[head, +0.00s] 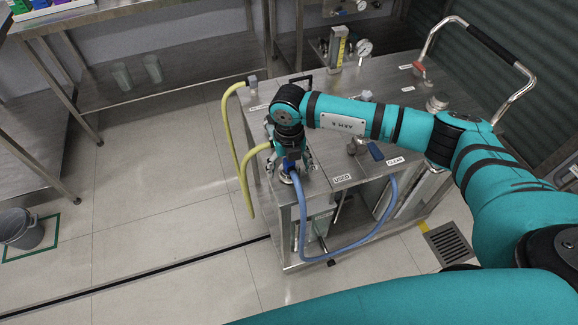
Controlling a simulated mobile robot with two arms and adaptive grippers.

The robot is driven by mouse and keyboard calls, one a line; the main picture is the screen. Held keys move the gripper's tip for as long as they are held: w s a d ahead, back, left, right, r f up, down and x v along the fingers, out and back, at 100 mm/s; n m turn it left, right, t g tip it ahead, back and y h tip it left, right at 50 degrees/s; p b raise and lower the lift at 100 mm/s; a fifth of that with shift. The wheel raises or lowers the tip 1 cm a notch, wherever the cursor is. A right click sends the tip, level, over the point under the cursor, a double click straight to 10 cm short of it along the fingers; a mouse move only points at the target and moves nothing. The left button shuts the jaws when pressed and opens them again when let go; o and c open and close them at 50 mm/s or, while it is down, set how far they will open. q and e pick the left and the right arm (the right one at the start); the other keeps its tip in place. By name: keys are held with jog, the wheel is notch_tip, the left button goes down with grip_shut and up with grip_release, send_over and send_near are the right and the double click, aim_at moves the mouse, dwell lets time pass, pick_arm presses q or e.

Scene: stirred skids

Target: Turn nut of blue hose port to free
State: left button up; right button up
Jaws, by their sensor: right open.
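The blue hose (301,218) loops from a port near the front left corner of the steel skid (325,168) down past its front and up again near the CLEAN label (395,161). The upper end of the hose, with a blue fitting, lies at my right gripper (291,168). This gripper points down, and its open fingers stand on either side of the blue fitting. Whether they touch it I cannot tell. The nut itself is mostly hidden by the gripper and wrist. My left gripper is not in view.
A yellow hose (246,182) hangs close on the left of my right gripper. A blue-handled valve (376,151), a gauge (364,47) and a bent push rail (515,94) stand on the skid. A grey bucket (22,230) sits far left. The floor between is clear.

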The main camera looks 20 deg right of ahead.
notch_tip(320, 180, up, 11)
jog(key=shift+r, duration=0.2)
dwell(0.5)
